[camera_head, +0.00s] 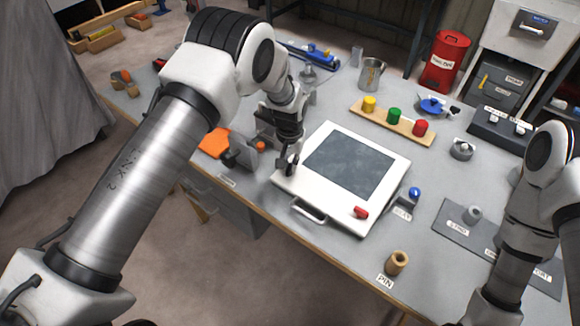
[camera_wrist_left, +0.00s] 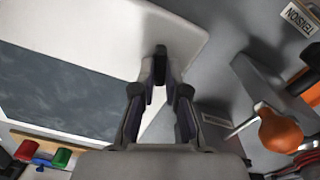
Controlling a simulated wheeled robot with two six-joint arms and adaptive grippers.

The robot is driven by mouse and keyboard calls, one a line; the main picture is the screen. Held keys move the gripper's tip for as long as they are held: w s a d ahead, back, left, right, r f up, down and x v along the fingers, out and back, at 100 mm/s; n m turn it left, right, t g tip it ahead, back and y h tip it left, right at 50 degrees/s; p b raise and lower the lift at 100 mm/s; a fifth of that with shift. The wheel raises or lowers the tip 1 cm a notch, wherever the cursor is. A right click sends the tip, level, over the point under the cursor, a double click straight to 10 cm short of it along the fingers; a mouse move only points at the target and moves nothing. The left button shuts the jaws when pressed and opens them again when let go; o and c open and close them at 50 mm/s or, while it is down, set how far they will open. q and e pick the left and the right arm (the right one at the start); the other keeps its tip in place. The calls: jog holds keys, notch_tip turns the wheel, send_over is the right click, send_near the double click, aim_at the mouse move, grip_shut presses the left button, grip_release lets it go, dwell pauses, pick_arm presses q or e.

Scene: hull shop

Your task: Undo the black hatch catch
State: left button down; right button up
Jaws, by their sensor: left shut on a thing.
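The hatch (camera_head: 310,178) is a white panel with a dark grey window, lying on the grey bench; its white frame also fills the upper left of the left wrist view (camera_wrist_left: 185,35). The black hatch catch (camera_wrist_left: 160,52) is at one corner of the panel. In the head view my gripper mostly hides it. My left gripper (camera_head: 288,165) points down at the panel's left corner, its fingers shut on the black catch. In the left wrist view the fingertips (camera_wrist_left: 160,88) close around the catch's near end. My right gripper is out of view.
A red catch (camera_head: 361,212) and a handle (camera_head: 308,211) are at the hatch's front. A grey stand (camera_head: 240,152) and an orange knob (camera_head: 261,146) are close left of my gripper. A wooden strip with coloured pegs (camera_head: 392,122) lies behind. A tan pin (camera_head: 397,262) stands near the front edge.

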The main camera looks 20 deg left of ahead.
pick_arm(q)
jog(key=n+b, duration=0.1)
jog(key=n, duration=0.2)
jog(key=shift+a+f+n, duration=0.1)
jog(key=shift+f+n, duration=0.05)
jog(key=shift+n, duration=0.25)
jog(key=n+b, duration=0.1)
jog(key=n, duration=0.1)
jog(key=shift+n, duration=0.3)
jog(key=n+b, duration=0.1)
jog(key=n, duration=0.2)
jog(key=shift+s+a+n, duration=0.1)
jog(key=shift+n, duration=0.2)
jog(key=shift+s+n+b, duration=0.1)
jog(key=shift+n+b, duration=0.3)
jog(key=shift+n, duration=1.3)
jog(key=c, duration=1.2)
grip_release()
